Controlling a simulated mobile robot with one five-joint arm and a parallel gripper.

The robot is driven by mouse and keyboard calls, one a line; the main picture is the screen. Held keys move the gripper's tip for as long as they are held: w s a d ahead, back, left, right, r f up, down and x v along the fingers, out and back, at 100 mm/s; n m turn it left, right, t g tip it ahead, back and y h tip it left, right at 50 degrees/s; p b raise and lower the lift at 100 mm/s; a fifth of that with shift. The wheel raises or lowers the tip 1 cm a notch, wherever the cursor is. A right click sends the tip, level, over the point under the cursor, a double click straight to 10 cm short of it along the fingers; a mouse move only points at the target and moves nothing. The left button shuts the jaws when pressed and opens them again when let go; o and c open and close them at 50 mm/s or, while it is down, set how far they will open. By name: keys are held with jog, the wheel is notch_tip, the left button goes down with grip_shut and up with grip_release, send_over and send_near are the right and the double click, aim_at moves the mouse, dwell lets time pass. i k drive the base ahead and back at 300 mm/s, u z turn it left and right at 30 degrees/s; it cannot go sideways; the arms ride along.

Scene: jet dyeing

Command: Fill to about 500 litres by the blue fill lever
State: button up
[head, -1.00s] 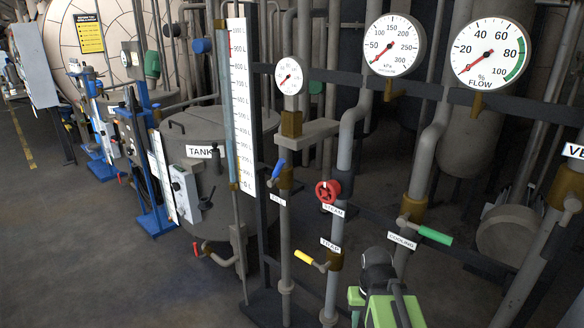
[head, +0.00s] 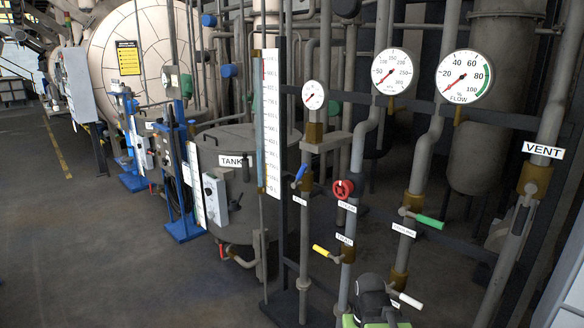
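The grey tank (head: 240,138) stands behind. My green and black arm shows at the bottom right of centre, well below the lever; my gripper's fingers do not show.
A red wheel valve (head: 343,188), yellow lever (head: 327,252), green lever (head: 424,220) and white lever (head: 407,300) sit on pipes to the right. The flow gauge (head: 465,77) needle points near zero. A VENT label (head: 543,150) is at right. Open floor (head: 90,250) lies left.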

aim_at(294, 185)
jog(key=u, duration=4.25)
jog(key=i, duration=0.1)
jog(key=z, duration=2.9)
jog(key=i, duration=0.75)
jog(key=u, duration=0.05)
